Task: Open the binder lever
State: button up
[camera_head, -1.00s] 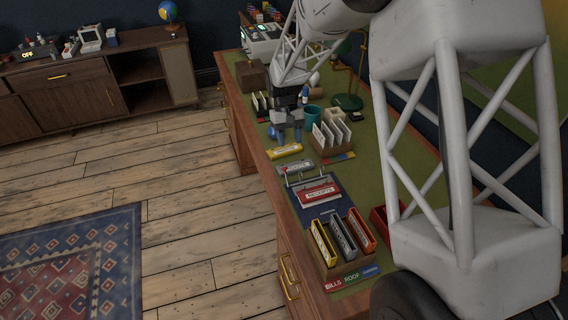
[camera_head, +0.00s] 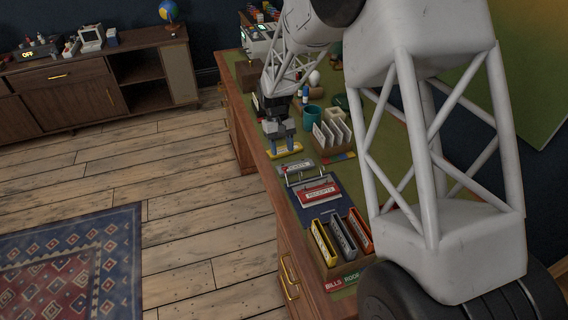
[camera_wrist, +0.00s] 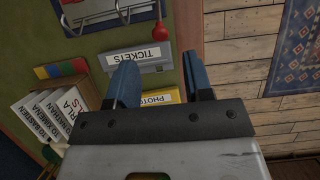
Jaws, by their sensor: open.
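The binder (camera_head: 309,213) lies on the desk as a dark blue panel with metal rings at its far end. Its metal part shows at the top of the wrist view (camera_wrist: 108,21). A lever with a red ball knob (camera_wrist: 160,31) stands at its right side there. My gripper (camera_head: 281,149) is open and empty, beyond the binder in the head view. In the wrist view, its two blue fingers (camera_wrist: 162,78) point toward the grey TICKETS piece (camera_wrist: 140,57), with the knob farther up. The lever is too small to make out in the head view.
A yellow PHOTO piece (camera_wrist: 159,98) is partly hidden by my fingers. A red RECEIPTS piece (camera_head: 319,192) is on the binder. Yellow, grey and red upright holders (camera_head: 341,238) stand nearer. The floor lies beyond the desk's left edge.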

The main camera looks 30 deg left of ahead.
jog(key=shift+x, duration=3.05)
grip_shut()
jog(key=shift+w+a+f+g+h, duration=0.35)
jog(key=shift+w+g+h, duration=0.05)
jog(key=shift+g+h, duration=0.3)
grip_release()
jog(key=shift+r, duration=0.1)
jog(key=v, duration=0.7)
jog(key=shift+r, duration=0.25)
